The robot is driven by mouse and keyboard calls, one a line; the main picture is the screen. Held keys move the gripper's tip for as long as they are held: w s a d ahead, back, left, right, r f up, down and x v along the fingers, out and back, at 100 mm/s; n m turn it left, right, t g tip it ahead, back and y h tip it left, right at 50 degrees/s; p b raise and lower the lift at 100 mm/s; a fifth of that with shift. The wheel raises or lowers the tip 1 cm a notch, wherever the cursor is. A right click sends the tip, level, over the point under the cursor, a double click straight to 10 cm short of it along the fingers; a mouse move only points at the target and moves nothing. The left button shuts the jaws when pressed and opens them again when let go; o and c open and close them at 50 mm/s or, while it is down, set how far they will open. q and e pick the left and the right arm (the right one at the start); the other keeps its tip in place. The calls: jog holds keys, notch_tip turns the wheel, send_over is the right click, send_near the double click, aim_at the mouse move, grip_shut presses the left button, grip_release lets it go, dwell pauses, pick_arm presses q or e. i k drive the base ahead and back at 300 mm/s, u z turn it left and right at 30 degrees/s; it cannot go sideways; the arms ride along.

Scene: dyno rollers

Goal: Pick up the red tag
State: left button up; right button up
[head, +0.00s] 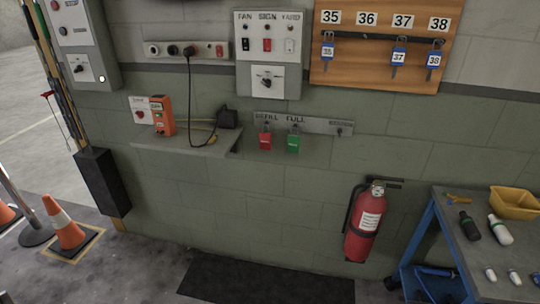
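The red tag (265,141) hangs from a hook on a grey metal strip (318,125) on the wall, under the word that looks like "REFILL". A green tag (294,143) hangs just to its right, under "FULL". The two tags are apart. Another hook at the strip's right end, by a label too small to read, has no tag on it. Neither of my grippers shows in the head view.
A small wall shelf (178,147) left of the tags holds an orange device and a black plug with a cable. A fire extinguisher (366,222) hangs below right. A blue-framed workbench (475,262) with bottles stands at right. A dark mat (265,283) lies below the tags.

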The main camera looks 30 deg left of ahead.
aim_at(265, 137)
jog(key=u, duration=0.2)
jog(key=i, duration=1.9)
jog(key=u, duration=0.45)
